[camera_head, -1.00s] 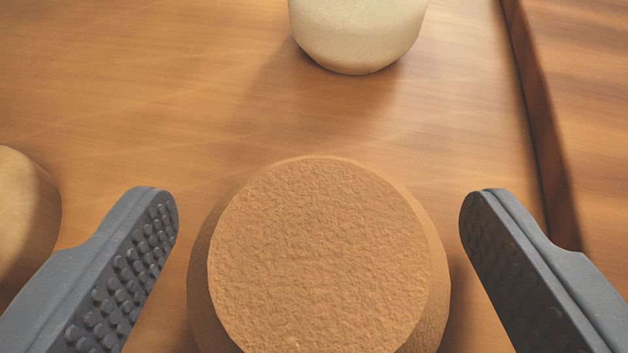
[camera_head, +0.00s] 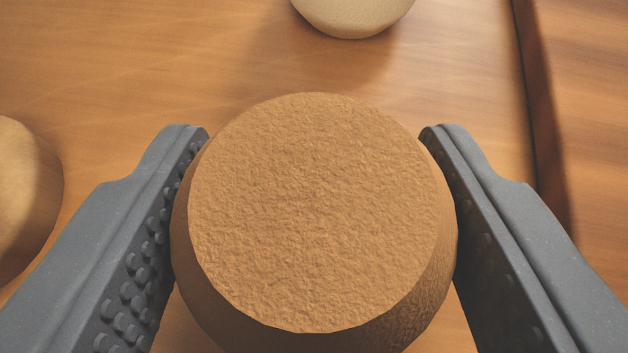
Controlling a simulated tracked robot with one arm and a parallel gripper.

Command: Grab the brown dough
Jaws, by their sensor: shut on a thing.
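The brown dough (camera_head: 314,212) is a round, rough-topped lump in the middle of the view, with sides that taper toward the bottom. My gripper (camera_head: 314,135) has one dark grey, studded finger on each side of it. Both fingers press against its sides, so the gripper is shut on the dough. The dough's underside is hidden, so I cannot tell whether it touches the wooden surface (camera_head: 150,75).
A pale cream lump (camera_head: 354,14) stands beyond the dough, cut by the top edge. A tan lump (camera_head: 24,195) is at the left edge. A raised wooden edge (camera_head: 548,130) runs along the right. The surface at upper left is clear.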

